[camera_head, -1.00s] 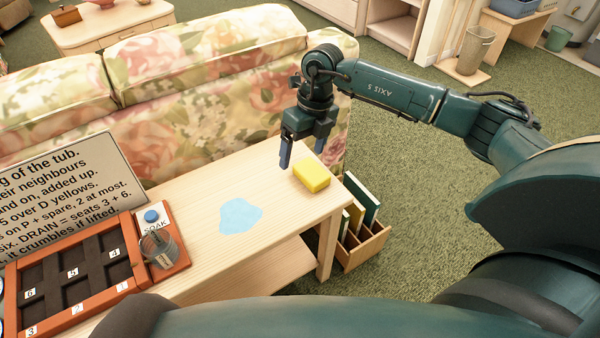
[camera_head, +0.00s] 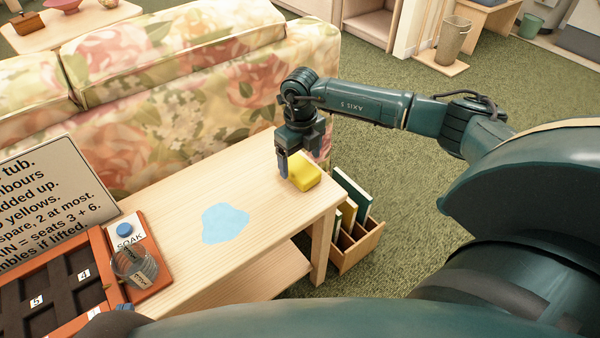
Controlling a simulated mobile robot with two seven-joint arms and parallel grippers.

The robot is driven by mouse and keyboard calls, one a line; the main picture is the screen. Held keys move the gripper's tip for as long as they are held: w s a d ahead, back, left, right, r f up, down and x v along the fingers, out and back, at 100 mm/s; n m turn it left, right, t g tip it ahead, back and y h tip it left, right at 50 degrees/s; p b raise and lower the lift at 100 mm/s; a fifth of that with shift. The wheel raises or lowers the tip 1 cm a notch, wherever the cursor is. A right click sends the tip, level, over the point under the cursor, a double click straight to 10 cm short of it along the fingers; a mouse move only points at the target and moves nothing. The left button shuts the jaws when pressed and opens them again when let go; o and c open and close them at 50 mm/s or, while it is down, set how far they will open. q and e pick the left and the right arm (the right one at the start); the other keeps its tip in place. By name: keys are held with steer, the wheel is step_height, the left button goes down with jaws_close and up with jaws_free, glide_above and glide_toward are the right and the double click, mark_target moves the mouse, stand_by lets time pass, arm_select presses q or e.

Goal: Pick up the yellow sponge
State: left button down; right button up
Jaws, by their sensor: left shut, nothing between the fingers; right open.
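The yellow sponge (camera_head: 307,178) lies on the wooden table (camera_head: 255,180), near its far right corner. My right gripper (camera_head: 300,160) points down over it, open. One blue finger is at the sponge's left side and partly covers it; the other is mostly hidden behind the sponge's far side. I cannot tell whether either finger touches it. Only a small blue-grey tip of my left gripper (camera_head: 124,306) shows at the lower left, beside the orange tray; it is shut and empty.
A light blue patch (camera_head: 224,223) lies on the table. At left are the orange tray (camera_head: 112,293), a clear cup (camera_head: 133,266), a blue button (camera_head: 124,229) and a text sign (camera_head: 60,190). A floral sofa (camera_head: 200,80) stands behind; a wooden book box (camera_head: 357,244) stands at right.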

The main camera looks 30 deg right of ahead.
mark_target(300, 167)
step_height(300, 167, down, 3)
steer(key=shift+a+f+b, duration=0.1)
steer(key=shift+f+b, duration=0.05)
steer(key=shift+b, duration=0.15)
arm_select(q)
steer(key=shift+w+d+t, duration=0.15)
steer(key=shift+t, duration=0.15)
arm_select(e)
steer(key=shift+c, duration=0.2)
steer(key=c, duration=1)
step_height(300, 167, up, 10)
steer(key=shift+r+p, duration=0.1)
steer(key=shift+p, duration=1.1)
steer(key=o, duration=0.4)
arm_select(q)
steer(key=shift+s+a+g, duration=0.25)
steer(key=shift+s+g, duration=0.2)
steer(key=shift+g, duration=0.45)
arm_select(e)
steer(key=c, duration=0.3)
